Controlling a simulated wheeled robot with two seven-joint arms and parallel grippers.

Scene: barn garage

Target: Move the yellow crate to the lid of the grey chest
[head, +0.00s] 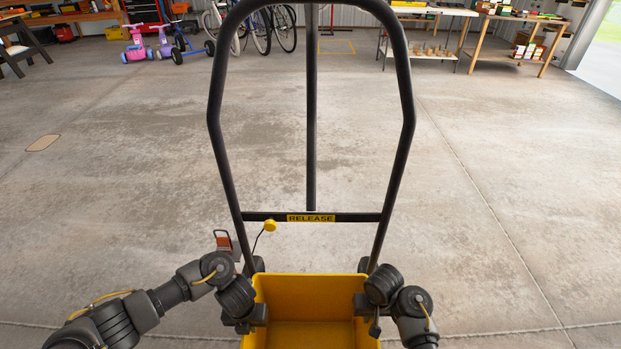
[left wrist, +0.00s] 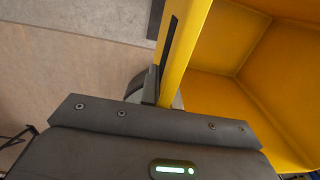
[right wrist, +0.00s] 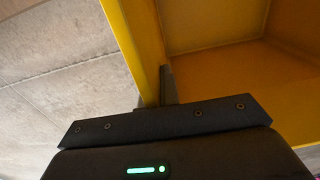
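The yellow crate (head: 310,290) is at the bottom middle of the head view, cut off by the lower edge. It is open at the top and the part I see inside is empty. My left gripper (head: 256,315) is at its left wall and my right gripper (head: 364,308) at its right wall. In the left wrist view the crate wall (left wrist: 190,40) runs down between the fingers. The right wrist view shows the other crate wall (right wrist: 138,45) gripped, with a finger on the inside. I cannot tell what is under the crate. The grey chest is not in view.
A dark tubular frame (head: 311,120) with a "RELEASE" label stands just beyond the crate. Far off are bicycles (head: 262,28), small ride-on toys (head: 170,45) and a wooden table (head: 515,45) with boxes.

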